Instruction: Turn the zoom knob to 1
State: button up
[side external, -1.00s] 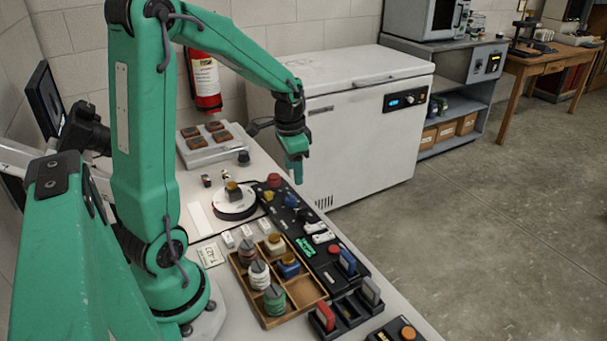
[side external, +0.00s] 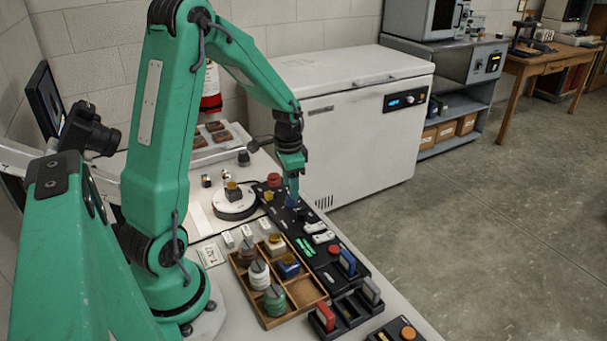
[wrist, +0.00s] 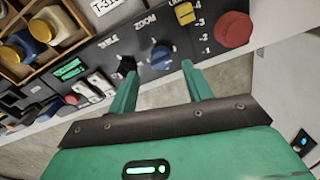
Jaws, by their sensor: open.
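In the wrist view the blue knob (wrist: 161,57) sits on the black control panel (wrist: 203,62) beside the printed word ZOOM. Its pointer setting is too small to read. My gripper (wrist: 160,73) is open and empty, with its two green fingers spread either side of the blue knob's line. I cannot tell whether the fingertips touch the knob. In the side external view my gripper (side external: 291,188) hangs over the panel, just above the blue knob (side external: 292,202), which it partly hides.
A black knob (wrist: 127,64), a yellow slider (wrist: 184,13) beside a numbered scale and a large red button (wrist: 233,29) flank the blue knob. White switches (side external: 323,237) and a wooden tray (side external: 266,316) with jars stand nearer. A white chest freezer (side external: 350,150) stands behind.

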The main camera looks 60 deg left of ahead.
jog(key=shift+a+f, duration=0.1)
jog(key=shift+f, duration=2)
jog(key=c, duration=1)
